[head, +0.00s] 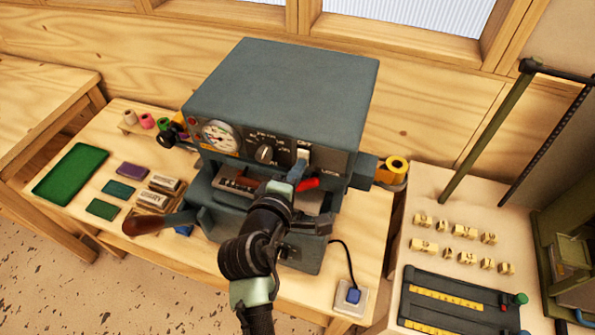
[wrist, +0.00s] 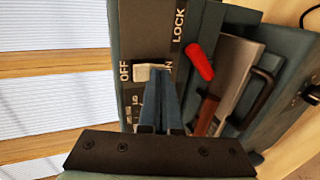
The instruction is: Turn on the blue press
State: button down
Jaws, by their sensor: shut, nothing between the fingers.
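The blue-grey press (head: 285,85) stands on the wooden bench, with a gauge, a knob and a switch on its front panel. The white switch (head: 303,154) sits just below the OFF label; in the wrist view the switch (wrist: 149,72) lies between the OFF and ON labels. I cannot tell which way it is set. My gripper (head: 297,170) is shut and empty, its fingertips right at the switch on the ON side, partly covering the ON label. In the wrist view the fingertips (wrist: 163,72) look close to or touching the switch.
A red lever (head: 308,183) sticks out just right of my fingers, by the LOCK label. A brown-handled lever (head: 155,222) reaches out at the press's left. A blue plug (head: 353,295) sits in a socket at the front right. Foil rolls (head: 398,165) flank the press.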

jog(key=shift+w+r+p, duration=0.1)
jog(key=shift+r+p, duration=0.8)
